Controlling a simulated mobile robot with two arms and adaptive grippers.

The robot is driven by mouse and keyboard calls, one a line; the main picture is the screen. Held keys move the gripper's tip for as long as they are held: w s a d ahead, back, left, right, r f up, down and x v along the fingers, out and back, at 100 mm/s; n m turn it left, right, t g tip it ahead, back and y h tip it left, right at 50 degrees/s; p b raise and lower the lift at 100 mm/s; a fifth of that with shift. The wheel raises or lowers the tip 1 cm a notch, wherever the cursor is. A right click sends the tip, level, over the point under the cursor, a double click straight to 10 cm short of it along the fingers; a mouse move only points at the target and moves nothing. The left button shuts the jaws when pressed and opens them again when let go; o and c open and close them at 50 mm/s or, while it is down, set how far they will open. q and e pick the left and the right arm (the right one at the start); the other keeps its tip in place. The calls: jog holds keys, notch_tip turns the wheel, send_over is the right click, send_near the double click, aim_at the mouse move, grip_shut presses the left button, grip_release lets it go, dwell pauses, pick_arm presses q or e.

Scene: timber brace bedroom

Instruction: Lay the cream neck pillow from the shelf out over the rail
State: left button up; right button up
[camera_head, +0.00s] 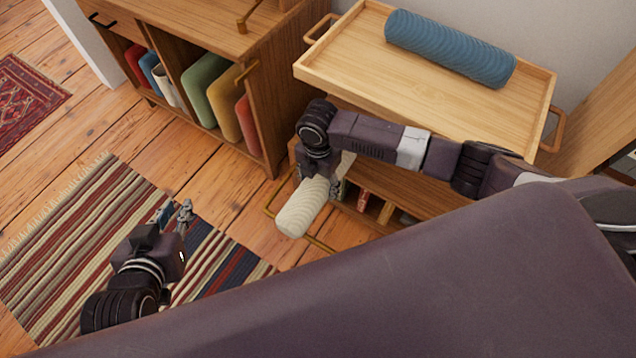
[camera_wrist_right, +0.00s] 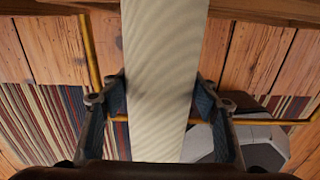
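The cream neck pillow (camera_head: 302,207) is a ribbed roll; in the right wrist view (camera_wrist_right: 160,75) it runs lengthwise between my fingers. My right gripper (camera_head: 322,182) is shut on it, with a pad against each side (camera_wrist_right: 160,98). A thin brass rail (camera_head: 268,203) projects from the low wooden shelf unit and also shows in the wrist view (camera_wrist_right: 265,121). The pillow crosses in front of the rail in both views; I cannot tell whether they touch. My left gripper (camera_head: 175,214) is open and empty above the striped rug, left of the pillow.
A blue bolster (camera_head: 450,47) lies on a wooden tray top (camera_head: 425,90) at the back. A cabinet (camera_head: 240,110) on the left holds coloured cushions (camera_head: 205,87). The striped rug (camera_head: 85,225) and bare floorboards leave free room at left.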

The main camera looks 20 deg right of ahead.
aim_at(318, 180)
jog(key=o, duration=0.5)
notch_tip(318, 180, up, 12)
jog(key=shift+r, duration=0.1)
dwell(0.9)
